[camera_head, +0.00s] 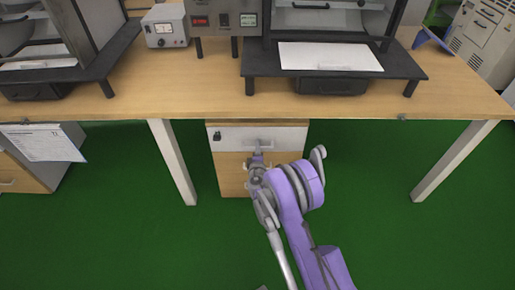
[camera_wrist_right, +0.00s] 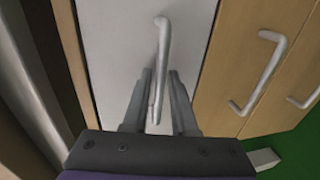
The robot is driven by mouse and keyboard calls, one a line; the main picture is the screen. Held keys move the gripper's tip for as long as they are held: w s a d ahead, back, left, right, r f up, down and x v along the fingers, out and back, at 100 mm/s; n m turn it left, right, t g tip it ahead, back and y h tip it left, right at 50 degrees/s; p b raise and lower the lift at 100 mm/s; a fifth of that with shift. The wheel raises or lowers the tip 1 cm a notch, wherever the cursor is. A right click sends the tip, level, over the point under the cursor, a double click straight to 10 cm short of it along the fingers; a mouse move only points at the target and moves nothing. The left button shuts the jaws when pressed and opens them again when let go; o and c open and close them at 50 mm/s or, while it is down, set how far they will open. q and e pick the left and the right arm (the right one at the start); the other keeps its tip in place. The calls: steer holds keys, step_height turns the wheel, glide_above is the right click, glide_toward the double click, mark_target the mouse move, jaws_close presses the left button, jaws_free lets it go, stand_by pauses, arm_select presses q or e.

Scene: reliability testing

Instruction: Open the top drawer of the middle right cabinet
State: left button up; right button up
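The middle right cabinet (camera_head: 233,164) stands under the table, with a white top drawer (camera_head: 228,136) and wooden drawer fronts below. The white drawer looks shut. Its bar handle (camera_head: 259,143) is partly hidden by my right gripper (camera_head: 257,155). In the right wrist view, the handle (camera_wrist_right: 161,42) runs between the two fingers of my right gripper (camera_wrist_right: 162,75). The fingers stand apart, with a visible gap between the right finger and the handle. The left finger is close to the handle; I cannot tell whether it touches. My left gripper is not in view.
The wooden table (camera_head: 190,98) overhangs the cabinet, with its edge just above the drawer. Table legs stand on both sides. Lower drawer handles (camera_wrist_right: 262,75) show in the wrist view. Another cabinet (camera_head: 62,172) is at the left. Green floor in front is clear.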

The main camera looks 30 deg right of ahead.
steer(key=shift+c, duration=0.2)
jaws_close()
stand_by(1.1)
